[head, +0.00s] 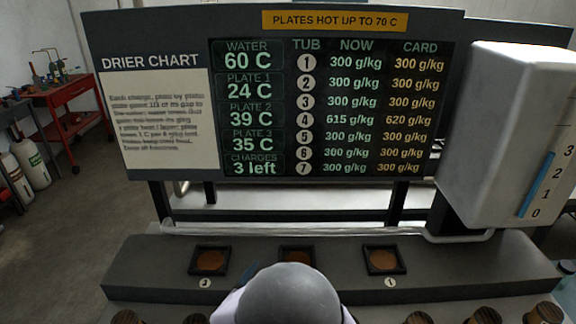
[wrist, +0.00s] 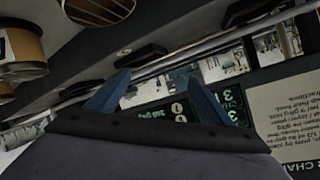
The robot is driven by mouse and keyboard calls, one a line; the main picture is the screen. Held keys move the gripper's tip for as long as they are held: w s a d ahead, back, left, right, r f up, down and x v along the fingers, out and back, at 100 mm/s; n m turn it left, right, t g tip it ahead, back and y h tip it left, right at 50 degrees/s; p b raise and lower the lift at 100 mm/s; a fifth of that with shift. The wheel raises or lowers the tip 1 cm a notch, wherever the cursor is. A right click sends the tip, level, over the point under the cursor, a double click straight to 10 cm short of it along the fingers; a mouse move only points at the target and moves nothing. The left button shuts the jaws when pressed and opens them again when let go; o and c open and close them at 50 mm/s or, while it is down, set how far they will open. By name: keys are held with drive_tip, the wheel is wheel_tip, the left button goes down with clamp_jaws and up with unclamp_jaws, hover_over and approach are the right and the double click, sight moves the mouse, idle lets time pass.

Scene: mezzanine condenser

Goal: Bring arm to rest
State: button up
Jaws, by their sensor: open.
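My gripper (wrist: 158,77) shows in the wrist view with two blue fingers spread apart and nothing between them. Beyond the fingers, the drier chart board (wrist: 280,115) appears upside down. In the head view my grey rounded arm part fills the bottom middle. A small blue piece beside it may be a finger, but most of the gripper is hidden there.
Three square plates, left (head: 211,261), middle (head: 297,255) and right (head: 384,260), sit on the grey ledge (head: 455,265), each with brown material. Several tubs (head: 484,316) line the front. A white tank (head: 500,130) stands right; a red cart (head: 68,112) stands far left.

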drive_tip(key=s+d+f+n+g+y+b, duration=0.1)
drive_tip(key=s+d+n+g, duration=0.3)
drive_tip(key=s+d, duration=0.5)
drive_tip(key=s+d+f+n+g+y+b, duration=0.2)
drive_tip(key=s+d+f+n+g, duration=0.2)
drive_tip(key=s+d+g, duration=0.5)
drive_tip(key=shift+s+d+f+n, duration=0.15)
drive_tip(key=shift+s+d+n, duration=0.15)
drive_tip(key=shift+s+d, duration=0.65)
drive_tip(key=shift+s+a, duration=0.2)
drive_tip(key=shift+a, duration=0.05)
